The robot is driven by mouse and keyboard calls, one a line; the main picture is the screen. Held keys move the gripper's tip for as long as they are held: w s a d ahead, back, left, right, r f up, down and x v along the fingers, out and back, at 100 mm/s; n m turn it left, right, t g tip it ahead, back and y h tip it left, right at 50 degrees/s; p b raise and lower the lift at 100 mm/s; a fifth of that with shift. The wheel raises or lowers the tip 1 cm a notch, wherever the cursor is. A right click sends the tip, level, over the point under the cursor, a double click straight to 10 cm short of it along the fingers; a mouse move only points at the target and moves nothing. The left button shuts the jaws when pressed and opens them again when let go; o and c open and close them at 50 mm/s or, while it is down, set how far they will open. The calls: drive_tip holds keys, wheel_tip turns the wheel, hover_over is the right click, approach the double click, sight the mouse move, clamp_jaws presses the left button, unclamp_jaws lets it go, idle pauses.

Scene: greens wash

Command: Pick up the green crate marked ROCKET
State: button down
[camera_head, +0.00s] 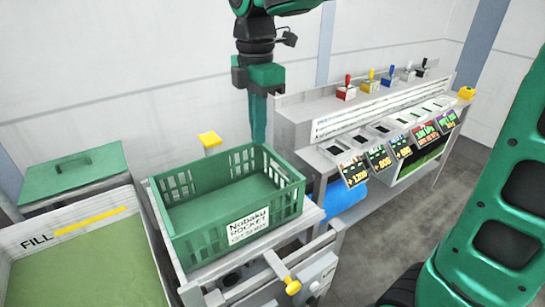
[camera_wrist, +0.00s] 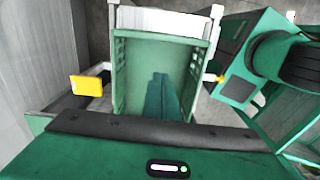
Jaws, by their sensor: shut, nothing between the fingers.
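The green crate (camera_head: 228,208) has slotted walls and stands upright on a grey stand in the head view. A white label on its front wall reads Nobaku ROCKET. The crate looks empty and also shows in the wrist view (camera_wrist: 120,75). My gripper (camera_head: 258,138) points down at the crate's far rim, with its fingers together and nothing between them. In the wrist view the closed fingers (camera_wrist: 163,85) appear over the crate's inside. I cannot tell whether they touch the far wall.
A white bin marked FILL (camera_head: 80,228) holds green stuff at left, with a green lid (camera_head: 73,172) behind. A yellow block (camera_head: 210,140) stands behind the crate. A bench with priced slots (camera_head: 372,132) is at right. A yellow-handled valve (camera_head: 291,284) sticks out in front.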

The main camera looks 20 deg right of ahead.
drive_tip(key=w+d+f, duration=0.1)
drive_tip(key=d+f, duration=0.2)
drive_tip(key=f, duration=0.7)
drive_tip(key=shift+d, duration=0.3)
drive_tip(key=shift+w, duration=0.1)
